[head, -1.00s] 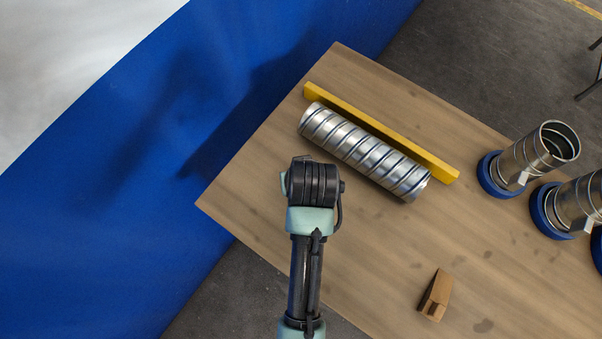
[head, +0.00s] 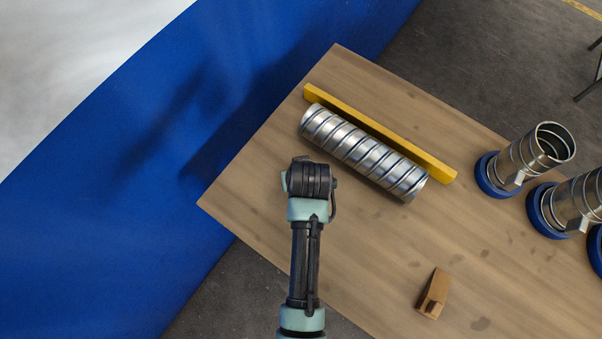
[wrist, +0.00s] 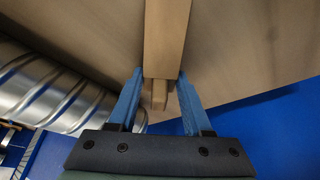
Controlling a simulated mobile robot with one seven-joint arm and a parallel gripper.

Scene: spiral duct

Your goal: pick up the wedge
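A brown wooden wedge (head: 433,293) lies on the table at the lower right in the head view, well apart from my arm. In the wrist view a wooden, wedge-like piece (wrist: 166,38) stands between the two blue fingers of my gripper (wrist: 161,73). It runs out of the top of the picture. The fingers stand apart, one on each side and very close to it; I cannot tell whether they press on it. In the head view my gripper is hidden behind my arm. I cannot tell whether both views show the same wedge.
A ribbed metal duct (head: 363,150) lies beside a yellow bar (head: 380,132) on the wooden table (head: 350,245); the duct also shows at left in the wrist view (wrist: 45,85). Upright duct pieces (head: 535,155) in blue rings stand at the right. Bare tabletop surrounds the lone wedge.

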